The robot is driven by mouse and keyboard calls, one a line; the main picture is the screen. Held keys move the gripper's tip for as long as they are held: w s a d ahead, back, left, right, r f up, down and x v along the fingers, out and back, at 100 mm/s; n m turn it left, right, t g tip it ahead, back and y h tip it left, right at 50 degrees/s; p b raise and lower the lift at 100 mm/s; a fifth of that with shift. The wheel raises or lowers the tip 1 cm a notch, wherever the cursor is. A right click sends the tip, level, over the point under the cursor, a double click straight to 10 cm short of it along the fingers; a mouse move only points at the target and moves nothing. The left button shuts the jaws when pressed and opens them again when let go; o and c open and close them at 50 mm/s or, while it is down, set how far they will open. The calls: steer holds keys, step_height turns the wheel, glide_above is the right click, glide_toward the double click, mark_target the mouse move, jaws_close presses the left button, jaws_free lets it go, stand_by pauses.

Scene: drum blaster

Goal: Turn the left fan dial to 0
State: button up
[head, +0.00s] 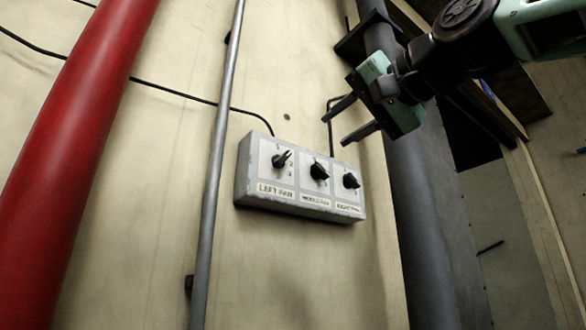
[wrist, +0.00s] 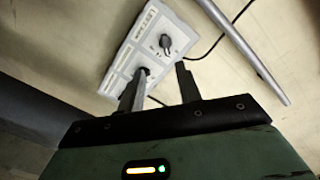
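The grey control box (head: 243,193) is fixed on the wall and carries three black dials. The left fan dial (head: 282,159) is above the "LEFT FAN" label, its pointer slanting up and to the right; its setting number is too small to read. The middle dial (head: 319,171) and right dial (head: 350,181) sit beside it. My gripper (head: 341,124) is open and empty, above and right of the box, apart from the dials. In the wrist view my gripper (wrist: 160,84) has its fingers apart, with the left fan dial (wrist: 165,41) beyond them.
A thin grey pipe (head: 216,165) runs up the wall just left of the box. A thick red pipe (head: 75,140) is farther left, and a wide dark grey pipe (head: 428,220) stands at right. Black cables (head: 180,97) cross the wall above the box. The wall below the box is clear.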

steer(key=r, duration=0.2)
steer(key=p, duration=1.3)
glide_toward(285, 156)
steer(key=x, duration=0.7)
steer(key=shift+w+r, duration=0.1)
steer(key=shift+r, duration=0.1)
steer(key=shift+w+a+p, duration=0.35)
steer(key=shift+w+p, duration=0.15)
steer(key=shift+p, duration=0.3)
steer(key=shift+w+a+f+p, duration=0.3)
steer(key=shift+w+p, duration=0.1)
steer(key=shift+p, duration=0.15)
steer(key=c, duration=0.7)
